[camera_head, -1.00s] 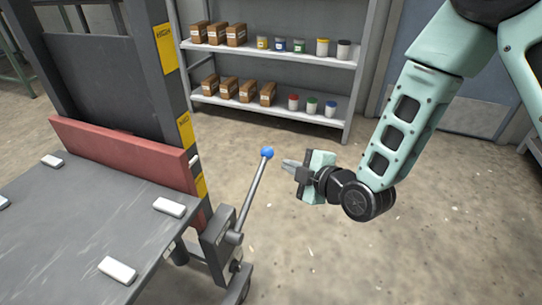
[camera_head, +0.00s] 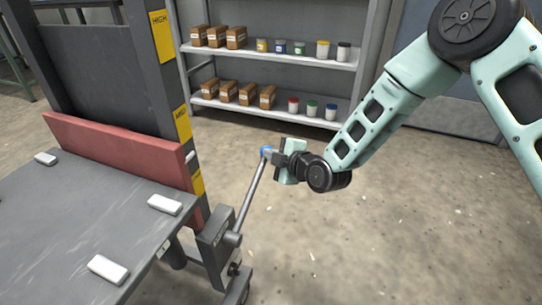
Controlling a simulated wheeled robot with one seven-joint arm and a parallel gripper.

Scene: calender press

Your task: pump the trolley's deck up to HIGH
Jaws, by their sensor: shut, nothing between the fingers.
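The trolley has a grey deck (camera_head: 70,225) with white pads on it and a red bar (camera_head: 115,148) across its back. Its dark mast bears yellow labels: HIGH (camera_head: 160,36) at the top, a middle one (camera_head: 183,124), and a lowest one (camera_head: 197,183). A small white mark (camera_head: 190,156) beside the red bar's end lies between the middle and lowest labels.
A grey shelf (camera_head: 270,112) with brown boxes (camera_head: 216,37) and small coloured jars (camera_head: 323,48) stands behind. The concrete floor right of the lever is open.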

